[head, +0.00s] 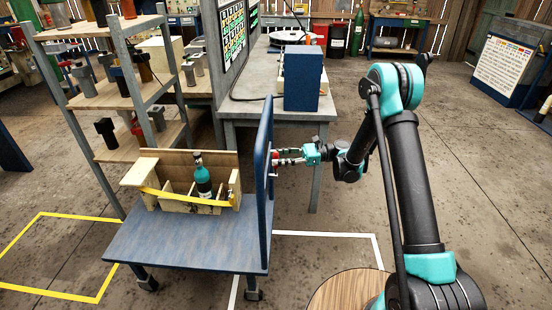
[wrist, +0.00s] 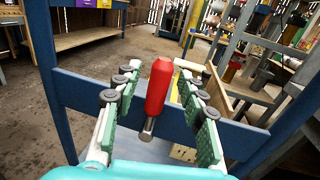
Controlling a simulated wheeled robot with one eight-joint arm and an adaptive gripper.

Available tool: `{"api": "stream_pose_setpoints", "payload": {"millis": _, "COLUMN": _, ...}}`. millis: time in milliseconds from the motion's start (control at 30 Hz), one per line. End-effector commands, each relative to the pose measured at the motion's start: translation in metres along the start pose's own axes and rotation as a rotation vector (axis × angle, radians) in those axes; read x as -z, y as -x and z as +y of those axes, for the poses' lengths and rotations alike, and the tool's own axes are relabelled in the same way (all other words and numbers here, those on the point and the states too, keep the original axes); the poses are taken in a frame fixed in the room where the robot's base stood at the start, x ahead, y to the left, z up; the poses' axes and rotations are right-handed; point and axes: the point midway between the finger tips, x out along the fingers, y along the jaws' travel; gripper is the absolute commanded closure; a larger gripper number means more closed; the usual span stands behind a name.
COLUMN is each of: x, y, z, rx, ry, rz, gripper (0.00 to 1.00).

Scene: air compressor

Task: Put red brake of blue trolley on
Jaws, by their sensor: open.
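The blue trolley (head: 180,240) stands at the lower left of the head view, with an upright blue frame (head: 264,185) on its right side. The red brake (wrist: 159,86) is a red handle on a short metal stem, upright in the middle of the wrist view. It stands in front of the trolley's blue crossbar (wrist: 90,95). My gripper (head: 284,158) is beside the right side of the upright frame. In the wrist view its two green-padded fingers are open, one on each side of the red handle. Gaps show between the handle and the pads.
A wooden crate (head: 160,172) with a dark bottle (head: 203,180) and a yellow strap sits on the trolley. A grey shelf (head: 120,85) stands behind it. A workbench (head: 255,108) with a blue box (head: 303,80) is beyond my gripper. The floor to the right is mostly clear.

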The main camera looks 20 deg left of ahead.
Motion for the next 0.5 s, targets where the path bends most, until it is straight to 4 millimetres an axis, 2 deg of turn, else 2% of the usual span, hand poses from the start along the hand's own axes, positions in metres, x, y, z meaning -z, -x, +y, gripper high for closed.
{"api": "stream_pose_setpoints", "payload": {"millis": 167, "x": 0.0, "y": -0.0097, "z": 0.0002, "rx": 0.0, "ry": 0.0, "rz": 0.0, "gripper": 0.59}}
{"api": "stream_pose_setpoints", "payload": {"millis": 433, "x": 0.0, "y": -0.0104, "z": 0.0001, "rx": 0.0, "ry": 0.0, "rz": 0.0, "gripper": 0.59}}
{"api": "stream_pose_setpoints", "payload": {"millis": 500, "x": 0.0, "y": -0.0103, "z": 0.0001, "rx": 0.0, "ry": 0.0, "rz": 0.0, "gripper": 0.68}}
